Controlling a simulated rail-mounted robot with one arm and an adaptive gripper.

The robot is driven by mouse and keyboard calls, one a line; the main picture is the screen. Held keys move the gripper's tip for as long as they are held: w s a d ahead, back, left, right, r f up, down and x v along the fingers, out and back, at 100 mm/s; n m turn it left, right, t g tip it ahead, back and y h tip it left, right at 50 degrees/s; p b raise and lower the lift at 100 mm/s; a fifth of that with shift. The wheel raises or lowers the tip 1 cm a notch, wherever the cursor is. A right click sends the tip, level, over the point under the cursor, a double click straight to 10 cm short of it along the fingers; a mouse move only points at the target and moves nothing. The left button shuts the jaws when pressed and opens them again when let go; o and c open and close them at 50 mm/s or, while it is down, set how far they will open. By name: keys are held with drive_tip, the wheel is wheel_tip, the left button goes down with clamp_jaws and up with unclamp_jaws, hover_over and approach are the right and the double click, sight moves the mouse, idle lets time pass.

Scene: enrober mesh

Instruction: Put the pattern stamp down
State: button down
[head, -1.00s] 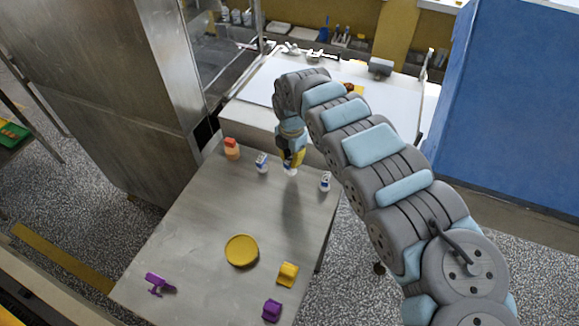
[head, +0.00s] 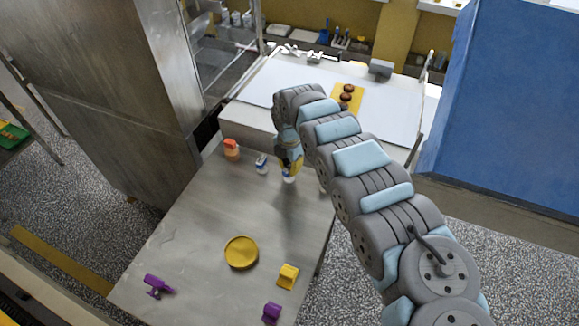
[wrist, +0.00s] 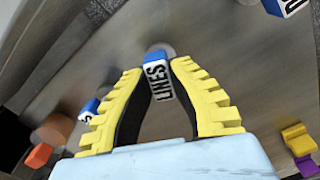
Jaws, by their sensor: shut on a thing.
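My gripper (head: 288,166) is at the far end of the steel table (head: 200,215), pointing down. In the wrist view its two yellow ribbed fingers (wrist: 160,85) are closed on a pattern stamp (wrist: 157,82) with a blue and white block lettered LINES. The stamp's pale base (head: 289,179) shows under the fingers in the head view. I cannot tell whether it touches the tabletop. A similar stamp (head: 262,163) stands to its left and also shows in the wrist view (wrist: 88,110). Another stamp (wrist: 286,7) is at the wrist view's top right.
An orange-topped bottle (head: 231,149) stands at the table's far left. A yellow round dish (head: 241,252), a yellow block (head: 287,276), a purple block (head: 271,312) and a purple tool (head: 156,285) lie nearer. Mid-table is clear.

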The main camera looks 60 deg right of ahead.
sight(289, 167)
drive_tip(key=c, duration=1.1)
unclamp_jaws()
drive_tip(key=shift+f, duration=0.1)
wheel_tip(289, 167, up, 12)
drive_tip(key=shift+p, duration=0.45)
